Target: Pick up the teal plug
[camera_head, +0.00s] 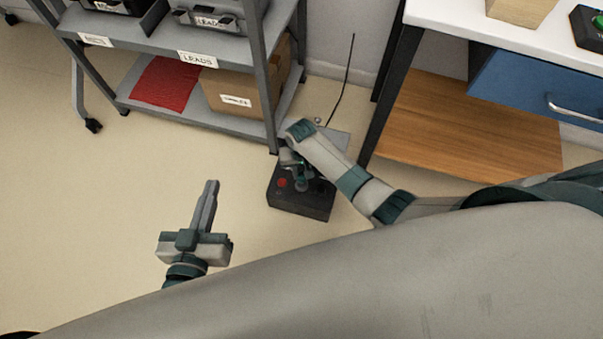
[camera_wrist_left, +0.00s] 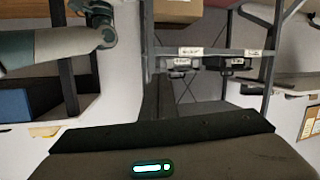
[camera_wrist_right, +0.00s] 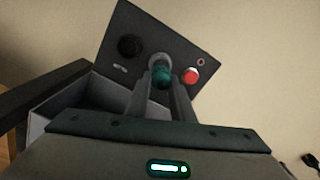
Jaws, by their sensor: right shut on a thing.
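The teal plug (camera_wrist_right: 162,77) shows in the right wrist view between the two fingers of my right gripper (camera_wrist_right: 166,98), which is shut on it. A grey round part sits just beyond the plug, over the top of a black box (camera_wrist_right: 185,40) with a red button and a black knob. In the head view my right gripper (camera_head: 292,160) reaches down at the black box (camera_head: 300,204) on the floor, and my arm partly hides the spot. I cannot tell whether the plug is clear of the box. My left gripper (camera_head: 208,200) is shut and empty above bare floor.
A grey shelf rack (camera_head: 165,112) with a red cloth (camera_head: 165,83) and cardboard box (camera_head: 238,92) stands behind. A grey case (camera_head: 337,138) lies behind the black box, near the workbench's dark leg (camera_head: 380,105).

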